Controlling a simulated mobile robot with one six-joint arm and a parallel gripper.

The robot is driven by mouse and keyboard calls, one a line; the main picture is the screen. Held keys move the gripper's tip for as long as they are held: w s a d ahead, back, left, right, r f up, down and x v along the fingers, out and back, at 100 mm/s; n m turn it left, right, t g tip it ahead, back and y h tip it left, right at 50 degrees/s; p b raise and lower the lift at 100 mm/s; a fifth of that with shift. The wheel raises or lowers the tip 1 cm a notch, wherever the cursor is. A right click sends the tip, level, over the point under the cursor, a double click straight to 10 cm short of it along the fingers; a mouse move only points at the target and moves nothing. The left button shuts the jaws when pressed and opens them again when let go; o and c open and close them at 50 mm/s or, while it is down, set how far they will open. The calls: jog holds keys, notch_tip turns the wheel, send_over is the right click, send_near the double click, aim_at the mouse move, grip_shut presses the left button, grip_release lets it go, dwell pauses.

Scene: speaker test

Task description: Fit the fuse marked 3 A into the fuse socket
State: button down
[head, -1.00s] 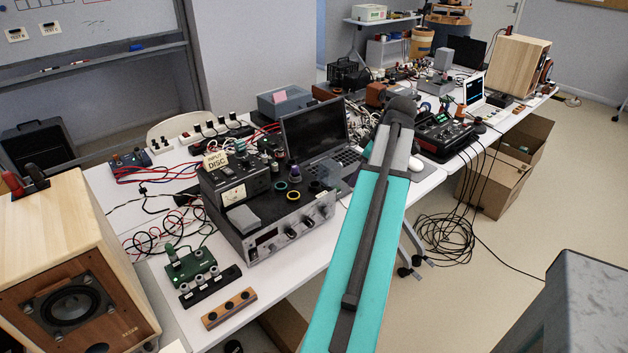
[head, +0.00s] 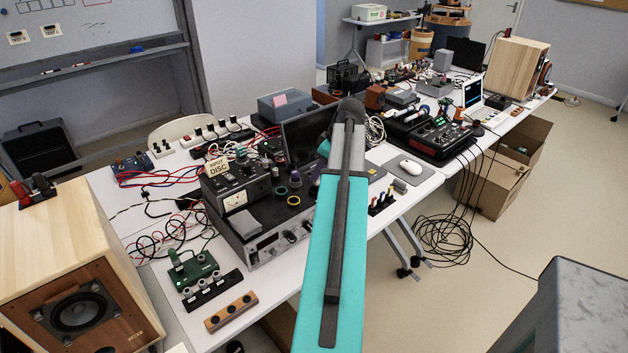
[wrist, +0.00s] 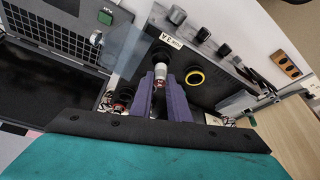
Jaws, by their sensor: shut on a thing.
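In the wrist view, my gripper (wrist: 161,84) has two purple fingers closed on a small pale cylinder with a red band, apparently a fuse (wrist: 160,70). The fuse's far end points toward a dark round fitting (wrist: 160,49), which may be the fuse socket. I cannot tell whether they touch.
A laptop (head: 303,140) stands behind.

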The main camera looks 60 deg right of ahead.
jog(key=shift+w, duration=0.35)
jog(key=shift+w+f+p, duration=0.3)
jog(key=shift+f+p, duration=0.55)
jog(key=shift+f, duration=0.95)
jog(key=c, duration=2)
grip_release()
jog(key=shift+r, duration=0.15)
jog(key=shift+b+v, duration=1.15)
jog(key=shift+v, duration=4.7)
